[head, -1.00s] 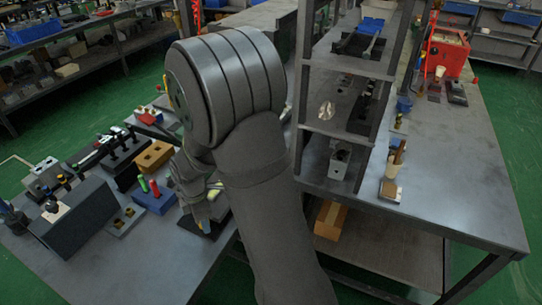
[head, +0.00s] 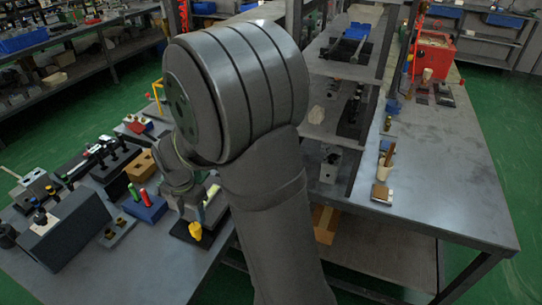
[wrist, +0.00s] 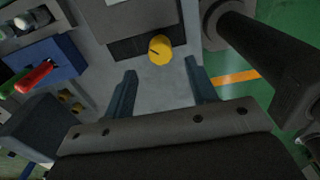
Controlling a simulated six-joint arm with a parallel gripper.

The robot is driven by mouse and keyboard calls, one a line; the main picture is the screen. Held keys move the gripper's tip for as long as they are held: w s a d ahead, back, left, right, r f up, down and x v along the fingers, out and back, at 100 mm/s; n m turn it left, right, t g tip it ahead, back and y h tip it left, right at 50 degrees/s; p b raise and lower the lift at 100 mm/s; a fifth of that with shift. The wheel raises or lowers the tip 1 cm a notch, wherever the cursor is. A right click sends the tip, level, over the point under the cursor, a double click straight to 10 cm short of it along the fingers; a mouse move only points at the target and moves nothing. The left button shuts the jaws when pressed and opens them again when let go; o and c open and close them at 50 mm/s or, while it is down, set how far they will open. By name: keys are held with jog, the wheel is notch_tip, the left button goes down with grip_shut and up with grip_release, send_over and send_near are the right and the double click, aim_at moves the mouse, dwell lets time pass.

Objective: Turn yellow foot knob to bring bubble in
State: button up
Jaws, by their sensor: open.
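The yellow foot knob (head: 195,231) shows in the head view at the front of a dark plate (head: 182,232), just below my gripper. In the wrist view the yellow knob (wrist: 160,49) is at top centre with a dark mark on its face, beside a dark block edge. My gripper (wrist: 160,75) is open and empty. Its two fingers point toward the knob, one on each side of it, and appear apart from it. A pale yellow-green strip (head: 211,194), possibly the level vial, shows partly behind my arm. No bubble can be made out.
A blue block (head: 147,208) with red and green pegs stands left of the plate. A dark shelf rack (head: 335,110) stands right of my arm. Bare table lies in front.

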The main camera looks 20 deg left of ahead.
notch_tip(320, 180, up, 11)
jog(key=w+d+r+m+t+y, duration=0.1)
jog(key=w+d+m+t+y, duration=0.1)
jog(key=w+d+m, duration=0.8)
jog(key=w+d+t, duration=0.1)
jog(key=w+d, duration=0.5)
jog(key=shift+w+d, duration=0.3)
jog(key=shift+w, duration=0.05)
jog(key=n+g+h, duration=0.2)
jog(key=n+g, duration=0.1)
jog(key=n, duration=0.8)
send_near(195, 226)
notch_tip(195, 226, down, 10)
jog(key=shift+a+f, duration=0.1)
jog(key=shift+f, duration=0.05)
